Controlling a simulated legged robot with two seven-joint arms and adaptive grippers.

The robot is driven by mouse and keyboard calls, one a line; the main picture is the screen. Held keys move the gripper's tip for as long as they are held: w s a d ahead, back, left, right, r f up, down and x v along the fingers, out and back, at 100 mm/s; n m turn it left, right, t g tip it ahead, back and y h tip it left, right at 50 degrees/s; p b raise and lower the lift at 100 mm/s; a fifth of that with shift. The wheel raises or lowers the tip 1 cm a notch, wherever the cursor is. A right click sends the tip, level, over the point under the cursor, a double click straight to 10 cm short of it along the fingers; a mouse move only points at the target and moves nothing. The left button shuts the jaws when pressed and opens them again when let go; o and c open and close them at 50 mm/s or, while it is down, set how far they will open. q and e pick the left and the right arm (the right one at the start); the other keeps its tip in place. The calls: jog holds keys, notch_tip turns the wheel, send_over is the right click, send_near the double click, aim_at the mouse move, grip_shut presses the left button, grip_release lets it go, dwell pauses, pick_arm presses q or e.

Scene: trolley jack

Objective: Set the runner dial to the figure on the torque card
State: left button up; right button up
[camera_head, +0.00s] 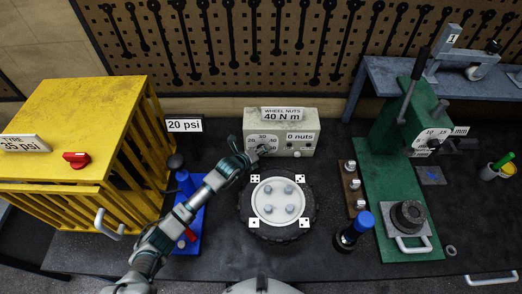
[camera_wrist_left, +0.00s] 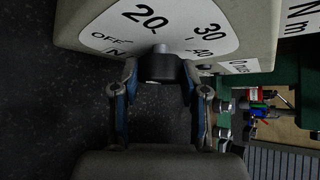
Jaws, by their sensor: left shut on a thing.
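The torque card (camera_head: 282,114) on top of the grey runner box (camera_head: 293,142) reads "WHEEL NUTS 40 N m". The runner dial is a dark round knob (camera_wrist_left: 160,66) on the box's front, with a white scale (camera_wrist_left: 165,28) marked OFF, 20, 30 and 40. My left gripper (camera_head: 258,153) is at the dial, shut on the knob, one finger on each side in the left wrist view (camera_wrist_left: 163,80). A small grey stub at the knob's top lies below the 20 to 30 stretch; the exact setting is unclear. In the head view the gripper partly hides the dial. My right gripper is not in view.
A wheel (camera_head: 278,229) with dice-like blocks around its hub lies before the box. A yellow cage (camera_head: 87,115) is left, a blue jack (camera_head: 190,238) under my left arm. A counter on the box reads "0 nuts". A green press (camera_head: 395,190) stands right.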

pick_arm(q)
jog(key=shift+d+m+y+p, duration=0.1)
jog(key=shift+m+y+p, duration=0.25)
jog(key=shift+y, duration=0.25)
jog(key=shift+g+y, duration=0.3)
jog(key=y+b, duration=0.1)
jog(key=b, duration=0.1)
jog(key=m+b, duration=0.1)
jog(key=b, duration=0.2)
jog(key=shift+f+m+y, duration=0.25)
jog(key=shift+y, duration=0.15)
jog(key=shift+r+y+b, duration=0.2)
jog(key=shift+y+b, duration=0.3)
jog(key=shift+b, duration=0.15)
jog(key=o, duration=1.1)
jog(key=shift+o, duration=0.2)
jog(key=shift+r, duration=0.1)
